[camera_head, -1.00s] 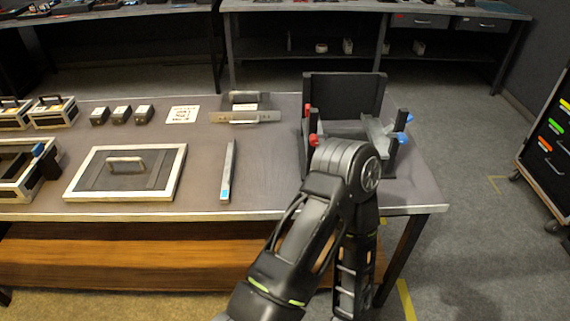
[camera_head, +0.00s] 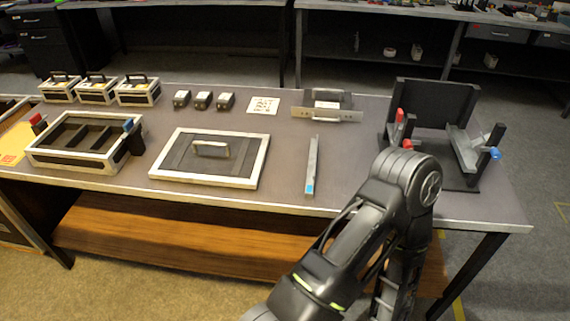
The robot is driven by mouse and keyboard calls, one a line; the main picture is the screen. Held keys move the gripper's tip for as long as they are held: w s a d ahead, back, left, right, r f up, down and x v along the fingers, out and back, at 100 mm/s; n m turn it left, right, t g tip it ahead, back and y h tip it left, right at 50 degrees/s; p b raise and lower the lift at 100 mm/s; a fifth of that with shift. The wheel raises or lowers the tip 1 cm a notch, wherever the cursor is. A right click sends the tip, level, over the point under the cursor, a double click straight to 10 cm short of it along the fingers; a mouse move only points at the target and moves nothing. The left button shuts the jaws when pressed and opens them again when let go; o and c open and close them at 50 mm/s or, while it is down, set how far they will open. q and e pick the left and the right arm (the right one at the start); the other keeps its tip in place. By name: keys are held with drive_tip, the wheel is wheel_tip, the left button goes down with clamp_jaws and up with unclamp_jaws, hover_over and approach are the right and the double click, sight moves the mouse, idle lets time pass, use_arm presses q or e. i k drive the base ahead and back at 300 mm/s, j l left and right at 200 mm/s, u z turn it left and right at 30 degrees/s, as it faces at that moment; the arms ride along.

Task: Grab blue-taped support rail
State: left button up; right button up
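The support rail (camera_head: 312,165) is a thin grey bar lying on the table, pointing away from me. A blue tape patch (camera_head: 310,188) marks its near end. Nothing holds it. My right arm comes in from the bottom right, its bent elbow in front of the table's front edge, to the right of the rail. Its gripper is out of view. My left arm and gripper do not show.
A black fixture (camera_head: 432,105) with red and blue knobs stands at the right. A framed lid (camera_head: 258,172) with a handle lies left of the rail, and a divided box (camera_head: 45,158) farther left. A plate with a handle (camera_head: 345,115) lies behind. The table around the rail is clear.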

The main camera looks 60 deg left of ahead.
sight(309, 186)
drive_tip(key=k+j, duration=0.65)
drive_tip(key=k, duration=0.15)
